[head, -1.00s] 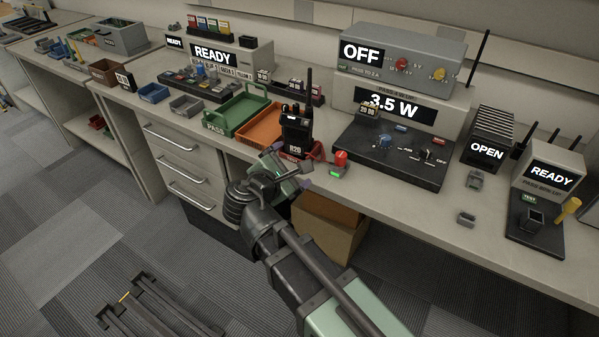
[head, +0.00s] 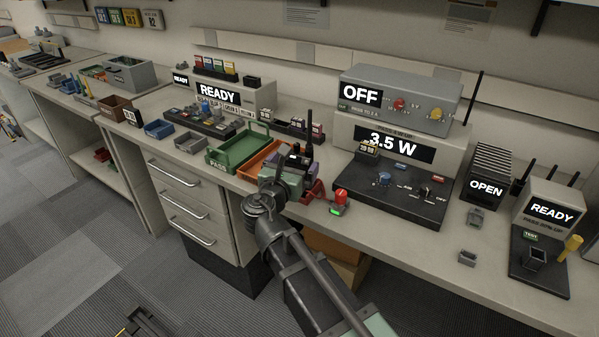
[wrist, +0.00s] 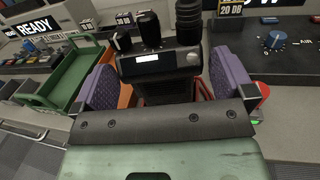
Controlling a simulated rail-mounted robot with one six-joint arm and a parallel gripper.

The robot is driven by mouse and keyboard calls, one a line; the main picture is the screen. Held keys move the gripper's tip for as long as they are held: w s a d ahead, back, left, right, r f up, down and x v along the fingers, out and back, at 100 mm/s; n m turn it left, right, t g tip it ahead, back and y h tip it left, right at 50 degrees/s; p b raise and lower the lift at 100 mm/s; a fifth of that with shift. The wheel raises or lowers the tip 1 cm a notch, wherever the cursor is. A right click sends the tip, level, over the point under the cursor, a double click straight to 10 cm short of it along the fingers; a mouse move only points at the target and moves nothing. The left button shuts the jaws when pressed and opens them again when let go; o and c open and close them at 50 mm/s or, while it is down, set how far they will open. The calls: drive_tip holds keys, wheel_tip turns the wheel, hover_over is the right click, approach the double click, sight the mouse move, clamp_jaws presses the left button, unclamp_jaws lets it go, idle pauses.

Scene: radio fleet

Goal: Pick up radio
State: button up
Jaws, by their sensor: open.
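The black radio (wrist: 158,62) stands upright between the two purple finger pads of my open gripper (wrist: 165,85) in the wrist view. Its knobs, antenna base and small lit display face the camera; its lower body is hidden behind my gripper's dark plate. Gaps show between the pads and the radio. In the head view the radio's antenna (head: 309,130) rises behind my gripper (head: 298,178), and most of its body is hidden by the gripper. Whether the pads touch it lower down cannot be seen.
A green tray (head: 240,150) and an orange tray (head: 254,164) lie just left of the radio. A red button (head: 340,195) and a black panel with knobs (head: 400,196) stand to the right. A grey box showing OFF (head: 400,92) is behind. The bench's front edge is close.

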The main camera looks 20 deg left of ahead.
sight(299, 157)
drive_tip(key=w, duration=0.4)
drive_tip(key=shift+d, duration=0.15)
drive_tip(key=shift+s, duration=0.15)
drive_tip(key=c, duration=1)
